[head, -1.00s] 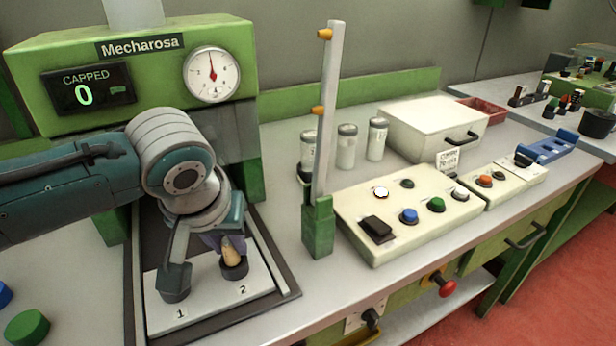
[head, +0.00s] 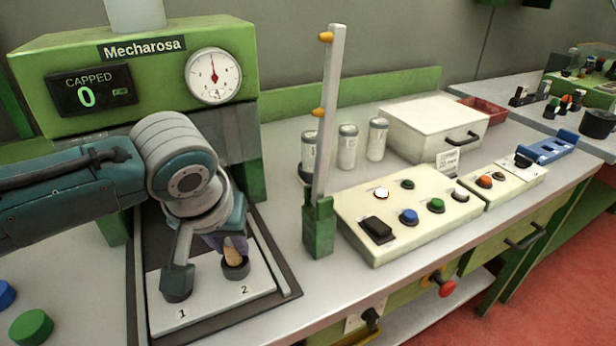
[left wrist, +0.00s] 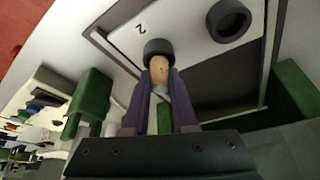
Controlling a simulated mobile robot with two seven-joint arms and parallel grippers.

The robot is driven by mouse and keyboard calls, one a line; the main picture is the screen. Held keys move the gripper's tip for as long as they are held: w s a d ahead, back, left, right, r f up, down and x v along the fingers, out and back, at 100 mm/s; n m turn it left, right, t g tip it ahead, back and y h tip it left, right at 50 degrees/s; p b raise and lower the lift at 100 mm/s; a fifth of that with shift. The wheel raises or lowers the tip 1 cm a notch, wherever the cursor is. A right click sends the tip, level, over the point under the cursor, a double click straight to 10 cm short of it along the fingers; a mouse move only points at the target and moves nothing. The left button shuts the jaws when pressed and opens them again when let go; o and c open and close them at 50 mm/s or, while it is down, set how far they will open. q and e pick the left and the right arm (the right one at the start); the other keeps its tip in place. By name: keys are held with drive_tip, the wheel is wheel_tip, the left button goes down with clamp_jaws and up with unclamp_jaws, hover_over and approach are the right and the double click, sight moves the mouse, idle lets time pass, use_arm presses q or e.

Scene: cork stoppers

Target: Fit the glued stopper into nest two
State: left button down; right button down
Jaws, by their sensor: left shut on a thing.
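My left gripper (head: 228,240) is shut on a tan cork stopper (head: 234,257), its purple fingers on either side. In the left wrist view the gripper (left wrist: 160,88) grips the stopper (left wrist: 160,68), and a paler part shows between the fingers. The stopper's far end is at the mouth of the dark round cup of nest two (head: 236,270), which also shows in the left wrist view (left wrist: 158,46). I cannot tell how deep it sits. Nest one (head: 177,285) stands to the left, with my arm partly over it; its opening looks empty in the left wrist view (left wrist: 230,20). My right gripper is not in view.
The white nest plate (head: 215,300) lies under the green Mecharosa machine (head: 225,40), whose display reads CAPPED 0. A green-footed post (head: 319,228) stands close to the right. Beyond it are a button panel (head: 415,225) and several jars (head: 347,147). A green disc (head: 31,327) lies front left.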

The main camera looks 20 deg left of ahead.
use_arm(q)
drive_tip(key=shift+f, duration=0.45)
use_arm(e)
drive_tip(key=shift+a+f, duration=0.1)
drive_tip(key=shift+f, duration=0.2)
